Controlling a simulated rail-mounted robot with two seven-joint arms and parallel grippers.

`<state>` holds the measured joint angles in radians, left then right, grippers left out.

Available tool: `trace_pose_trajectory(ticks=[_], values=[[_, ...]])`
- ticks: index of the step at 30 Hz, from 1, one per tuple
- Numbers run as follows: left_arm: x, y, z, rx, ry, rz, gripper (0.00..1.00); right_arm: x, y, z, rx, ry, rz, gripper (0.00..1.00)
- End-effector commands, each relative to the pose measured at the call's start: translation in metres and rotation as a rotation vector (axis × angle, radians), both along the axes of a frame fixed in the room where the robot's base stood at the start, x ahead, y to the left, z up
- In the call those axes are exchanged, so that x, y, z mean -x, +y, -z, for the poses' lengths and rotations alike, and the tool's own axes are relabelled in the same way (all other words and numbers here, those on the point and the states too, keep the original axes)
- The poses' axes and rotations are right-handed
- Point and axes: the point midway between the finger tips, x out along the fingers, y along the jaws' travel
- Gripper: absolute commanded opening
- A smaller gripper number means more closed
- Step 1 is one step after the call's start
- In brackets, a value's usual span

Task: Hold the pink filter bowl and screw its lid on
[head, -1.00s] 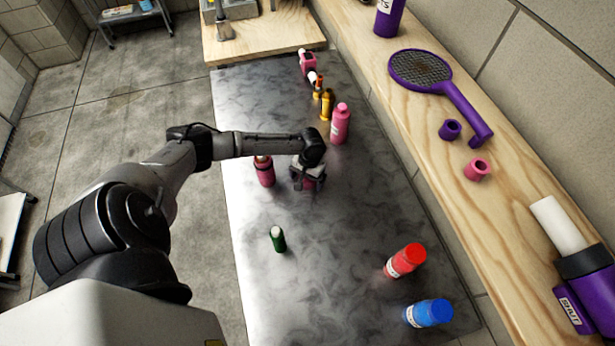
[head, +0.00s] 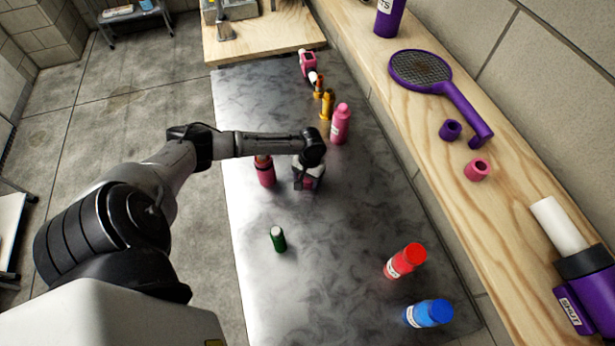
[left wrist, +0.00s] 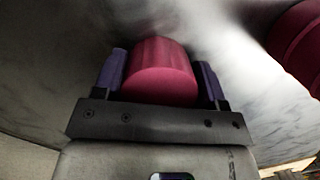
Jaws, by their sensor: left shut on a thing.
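My left gripper (head: 308,184) is shut on a pink cylinder, low over the metal table near its middle. The left wrist view shows this pink cylinder (left wrist: 160,80), ribbed on its side, between the two purple finger pads; I cannot tell whether it is the bowl or the lid. Just left of the gripper a dark pink container (head: 265,175) with a dark band near its top stands upright, apart from the gripper; its top is partly behind my arm. It also shows in the left wrist view (left wrist: 300,45). My right gripper is not in view.
A pink bottle (head: 340,125) and small orange bottles (head: 327,105) stand behind. A green bottle (head: 278,239), a red bottle (head: 405,260) and a blue bottle (head: 430,313) are nearer. The wooden shelf (head: 510,220) runs along the right. The table's front middle is clear.

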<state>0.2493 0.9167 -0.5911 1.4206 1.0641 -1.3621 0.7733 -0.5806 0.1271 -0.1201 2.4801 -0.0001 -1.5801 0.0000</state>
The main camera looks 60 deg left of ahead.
Motion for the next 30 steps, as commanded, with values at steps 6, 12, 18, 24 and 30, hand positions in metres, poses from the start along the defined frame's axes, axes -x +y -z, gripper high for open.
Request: trace_pose_trajectory(ticks=[6,12,18,24,30], values=[[0.0,0.0,-0.012,0.0,-0.001,0.001,0.42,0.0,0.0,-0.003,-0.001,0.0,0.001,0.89],[0.0,0.0,-0.047,0.001,-0.002,0.002,0.42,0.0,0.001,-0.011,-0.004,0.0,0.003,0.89],[-0.017,-0.044,-0.069,0.005,-0.004,0.004,0.42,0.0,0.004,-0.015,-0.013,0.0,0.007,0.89],[-0.029,-0.077,-0.09,0.004,-0.002,0.002,0.42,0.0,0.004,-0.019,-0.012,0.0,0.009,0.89],[-0.037,-0.099,-0.103,0.002,-0.001,0.002,0.42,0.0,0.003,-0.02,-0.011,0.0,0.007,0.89]])
